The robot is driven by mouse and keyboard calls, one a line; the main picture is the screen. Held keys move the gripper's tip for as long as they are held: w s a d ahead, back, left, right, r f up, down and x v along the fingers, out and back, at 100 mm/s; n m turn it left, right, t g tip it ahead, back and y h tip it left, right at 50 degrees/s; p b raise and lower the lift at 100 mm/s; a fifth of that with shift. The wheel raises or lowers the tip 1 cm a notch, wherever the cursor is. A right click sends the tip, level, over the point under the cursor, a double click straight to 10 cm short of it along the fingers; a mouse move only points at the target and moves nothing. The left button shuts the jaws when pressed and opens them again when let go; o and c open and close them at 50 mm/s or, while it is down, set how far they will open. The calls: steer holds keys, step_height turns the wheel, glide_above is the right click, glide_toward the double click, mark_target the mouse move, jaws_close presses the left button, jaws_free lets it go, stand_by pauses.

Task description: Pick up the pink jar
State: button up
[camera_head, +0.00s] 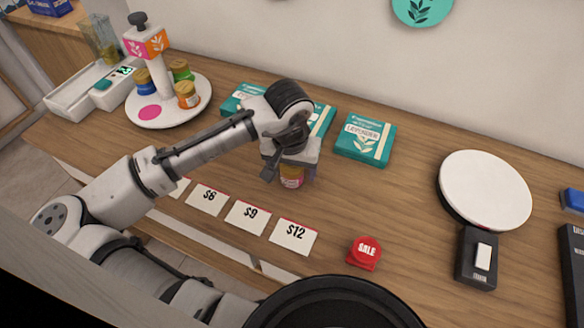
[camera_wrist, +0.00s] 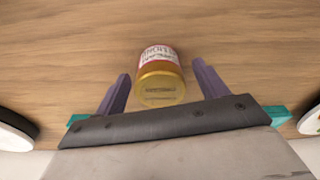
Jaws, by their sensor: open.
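The pink jar (camera_head: 292,182) stands on the wooden counter, mostly hidden under my gripper (camera_head: 288,177) in the head view. In the wrist view the jar (camera_wrist: 160,88) has a gold lid and a white and reddish label. My gripper (camera_wrist: 161,70) is open, with one purple finger on each side of the jar. There is a visible gap between each finger and the jar.
Teal boxes (camera_head: 365,139) stand behind the gripper. Price cards (camera_head: 293,236) and a red SALE button (camera_head: 364,253) lie in front. A white carousel (camera_head: 180,112) with several jars stands left, a round white scale (camera_head: 485,188) right. Bare counter lies right of the jar.

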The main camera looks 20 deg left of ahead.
steer(key=shift+f, duration=0.55)
steer(key=c, duration=1.1)
steer(key=shift+r, duration=0.15)
